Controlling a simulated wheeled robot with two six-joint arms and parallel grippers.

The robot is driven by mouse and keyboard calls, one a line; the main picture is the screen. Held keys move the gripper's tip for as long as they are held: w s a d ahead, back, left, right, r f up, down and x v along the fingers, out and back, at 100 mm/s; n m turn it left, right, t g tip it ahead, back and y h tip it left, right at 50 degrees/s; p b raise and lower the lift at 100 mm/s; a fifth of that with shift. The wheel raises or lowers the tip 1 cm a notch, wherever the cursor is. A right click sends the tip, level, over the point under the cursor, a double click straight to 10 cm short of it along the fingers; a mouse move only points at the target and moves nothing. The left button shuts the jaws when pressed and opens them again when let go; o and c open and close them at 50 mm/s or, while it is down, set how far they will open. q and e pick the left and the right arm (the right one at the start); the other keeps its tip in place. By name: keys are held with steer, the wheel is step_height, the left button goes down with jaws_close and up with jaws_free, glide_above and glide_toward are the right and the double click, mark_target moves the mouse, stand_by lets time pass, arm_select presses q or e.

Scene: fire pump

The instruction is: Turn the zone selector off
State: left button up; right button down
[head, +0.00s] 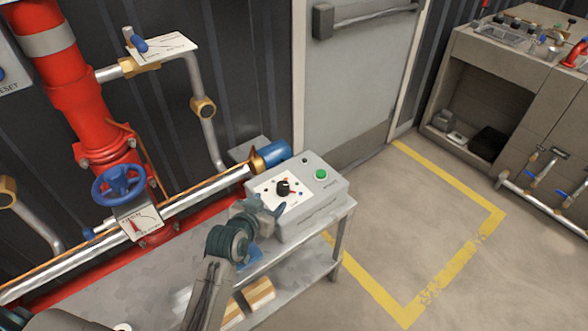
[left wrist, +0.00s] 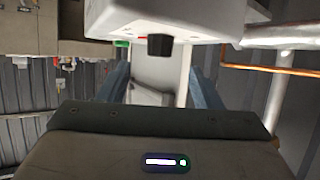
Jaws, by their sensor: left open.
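The zone selector is a black knob (head: 283,187) on a white label with small coloured dots. It sits on the top of a light grey control box (head: 310,215), left of a green button (head: 321,174). The way the knob points is too small to tell. My left gripper (head: 268,209) is at the near left edge of the box, close to the knob. In the left wrist view my left gripper (left wrist: 160,80) has its fingers apart with nothing between them. The black knob (left wrist: 159,45) shows ahead, between the fingers and apart from them. My right gripper is not in view.
The box stands on a metal table (head: 340,222) with a lower shelf. A pipe with a blue end (head: 272,154) lies just behind the box. A red pipe with a blue handwheel (head: 119,184) stands at left. Yellow-marked floor (head: 430,235) at right is clear.

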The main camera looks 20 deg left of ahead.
mark_target(281, 188)
arm_select(q)
steer(key=shift+w+d+r, duration=0.15)
steer(key=shift+w+r, duration=0.1)
steer(key=shift+w, duration=0.5)
steer(key=x, duration=0.9)
steer(key=shift+w, duration=0.1)
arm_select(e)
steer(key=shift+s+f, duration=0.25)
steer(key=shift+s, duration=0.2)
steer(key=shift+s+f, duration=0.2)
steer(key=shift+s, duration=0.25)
arm_select(q)
steer(key=c, duration=1)
